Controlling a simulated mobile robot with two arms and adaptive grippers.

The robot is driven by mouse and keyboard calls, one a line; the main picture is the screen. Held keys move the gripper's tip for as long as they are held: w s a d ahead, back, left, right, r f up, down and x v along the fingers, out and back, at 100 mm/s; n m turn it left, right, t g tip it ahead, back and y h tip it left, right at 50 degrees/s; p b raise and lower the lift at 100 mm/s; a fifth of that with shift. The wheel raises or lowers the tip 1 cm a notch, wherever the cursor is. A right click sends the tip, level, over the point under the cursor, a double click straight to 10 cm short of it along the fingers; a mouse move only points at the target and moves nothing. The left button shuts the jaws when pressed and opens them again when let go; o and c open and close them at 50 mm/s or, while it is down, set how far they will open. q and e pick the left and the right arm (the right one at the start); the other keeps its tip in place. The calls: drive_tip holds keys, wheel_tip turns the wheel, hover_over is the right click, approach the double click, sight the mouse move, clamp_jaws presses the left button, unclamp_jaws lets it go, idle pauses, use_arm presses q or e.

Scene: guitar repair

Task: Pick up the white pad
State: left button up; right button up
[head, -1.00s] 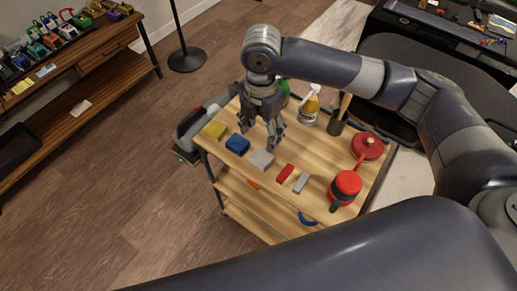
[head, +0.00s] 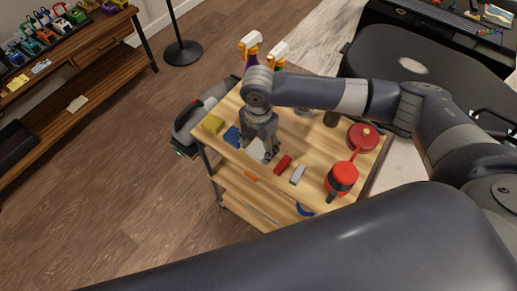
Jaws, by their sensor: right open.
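The white pad (head: 256,150) lies on the top of the wooden cart (head: 298,213), between a blue pad and a red pad. My right gripper (head: 262,157) is open and points down right over the white pad, with its fingers covering part of it. I cannot tell whether the fingers touch the pad. My left gripper is not in view.
A yellow pad (head: 213,124) and the blue pad (head: 232,137) lie to the left. The red pad (head: 283,165) and a grey block (head: 298,173) lie to the right. Red round items (head: 343,177) and spray bottles (head: 277,54) also stand on the cart.

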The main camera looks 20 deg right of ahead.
sight(258, 148)
drive_tip(key=shift+c, duration=0.6)
drive_tip(key=c, duration=0.4)
drive_tip(key=shift+c, duration=0.3)
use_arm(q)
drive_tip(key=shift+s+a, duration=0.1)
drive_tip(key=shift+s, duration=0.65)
use_arm(e)
drive_tip(key=shift+r, duration=0.15)
drive_tip(key=shift+r, duration=0.55)
wheel_tip(258, 148, up, 2)
drive_tip(key=shift+r, duration=0.25)
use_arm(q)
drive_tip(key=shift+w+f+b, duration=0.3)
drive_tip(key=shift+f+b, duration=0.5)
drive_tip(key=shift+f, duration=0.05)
use_arm(e)
drive_tip(key=s+a+r, duration=0.1)
drive_tip(key=s, duration=1.5)
drive_tip(key=shift+a, duration=0.2)
drive_tip(key=shift+r, duration=0.1)
